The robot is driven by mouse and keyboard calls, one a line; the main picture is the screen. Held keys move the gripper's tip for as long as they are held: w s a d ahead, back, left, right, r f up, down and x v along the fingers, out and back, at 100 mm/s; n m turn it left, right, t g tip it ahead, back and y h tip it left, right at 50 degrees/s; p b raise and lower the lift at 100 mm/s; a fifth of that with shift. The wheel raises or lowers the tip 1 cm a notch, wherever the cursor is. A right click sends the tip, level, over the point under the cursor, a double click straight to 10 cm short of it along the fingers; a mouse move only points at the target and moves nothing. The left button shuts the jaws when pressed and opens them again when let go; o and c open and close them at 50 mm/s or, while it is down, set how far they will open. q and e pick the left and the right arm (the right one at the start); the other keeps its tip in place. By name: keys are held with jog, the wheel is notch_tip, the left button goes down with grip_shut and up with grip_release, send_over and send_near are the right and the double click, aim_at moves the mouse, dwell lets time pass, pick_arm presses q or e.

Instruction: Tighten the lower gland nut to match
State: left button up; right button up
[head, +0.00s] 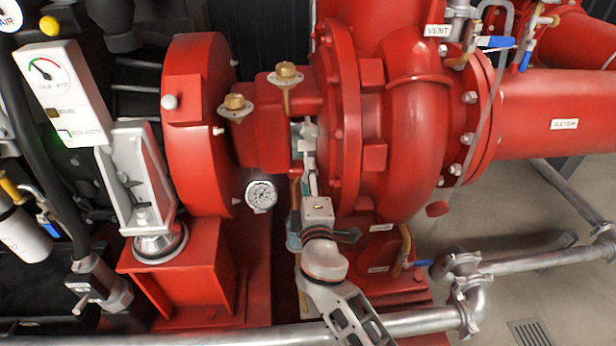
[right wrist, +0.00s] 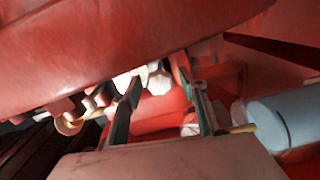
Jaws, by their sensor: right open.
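My right gripper (head: 304,178) reaches up into the narrow gap between the red bearing housing (head: 280,125) and the round red pump casing (head: 405,130). In the right wrist view its two fingers (right wrist: 162,90) stand apart and open. A pale hex-shaped piece (right wrist: 159,78) shows between and just beyond the fingertips; I cannot tell whether they touch it or whether it is the lower gland nut. Another pale piece (right wrist: 122,80) shows by the left finger. My left gripper is out of view.
A dial gauge (head: 261,196) is left of my right gripper. The red coupling guard (head: 195,125) stands further left. A silver pipe (head: 400,322) crosses low in front, and a brass valve with a blue handle (head: 418,263) is at the right. A pale blue cylinder (right wrist: 284,118) shows close on the wrist view's right.

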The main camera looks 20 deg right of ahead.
jog(key=v, duration=0.7)
dwell(0.3)
